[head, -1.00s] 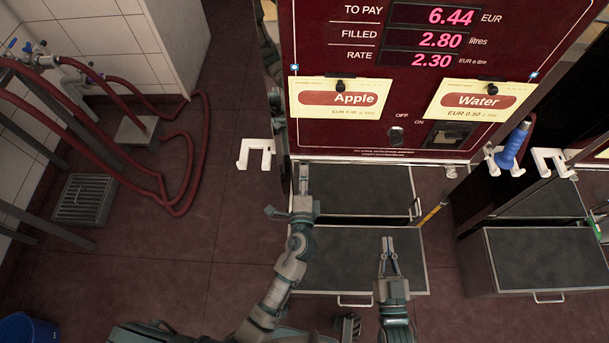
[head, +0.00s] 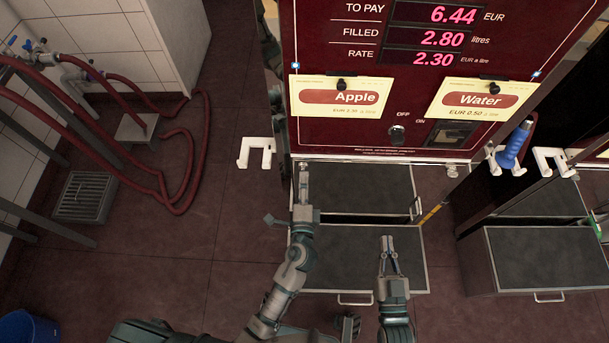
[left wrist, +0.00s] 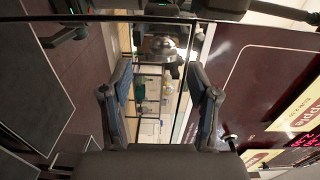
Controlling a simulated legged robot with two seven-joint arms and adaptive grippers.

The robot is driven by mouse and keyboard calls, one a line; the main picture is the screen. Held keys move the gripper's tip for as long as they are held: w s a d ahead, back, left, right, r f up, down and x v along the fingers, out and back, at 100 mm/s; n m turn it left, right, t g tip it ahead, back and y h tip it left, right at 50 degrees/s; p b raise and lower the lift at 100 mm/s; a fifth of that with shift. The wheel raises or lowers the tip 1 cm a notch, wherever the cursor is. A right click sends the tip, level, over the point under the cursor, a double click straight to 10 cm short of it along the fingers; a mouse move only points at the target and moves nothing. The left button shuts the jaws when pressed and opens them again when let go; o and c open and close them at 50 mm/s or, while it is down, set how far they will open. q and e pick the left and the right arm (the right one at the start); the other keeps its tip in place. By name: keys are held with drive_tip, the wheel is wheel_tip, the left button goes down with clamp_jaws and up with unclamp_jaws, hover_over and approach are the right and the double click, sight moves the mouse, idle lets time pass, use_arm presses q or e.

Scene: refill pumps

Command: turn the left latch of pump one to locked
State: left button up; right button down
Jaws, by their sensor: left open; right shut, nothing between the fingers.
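Pump one is the dark red cabinet (head: 340,140) with the Apple and Water cards. A small silver latch (head: 303,166) shows at its lower left edge in the head view. My right gripper (head: 387,243) is shut and empty over the lower tray.
Dark trays (head: 355,260) lie under the cabinet. A white hook bracket (head: 256,153) stands left of it. A blue-handled nozzle (head: 514,146) hangs at the right. Red hoses (head: 190,160) and a floor drain (head: 85,197) are at the left; the floor between is clear.

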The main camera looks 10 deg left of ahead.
use_arm(q)
drive_tip(key=s+d, duration=0.1)
drive_tip(key=s, duration=0.8)
drive_tip(key=shift+d, duration=0.4)
drive_tip(key=shift+f, duration=0.1)
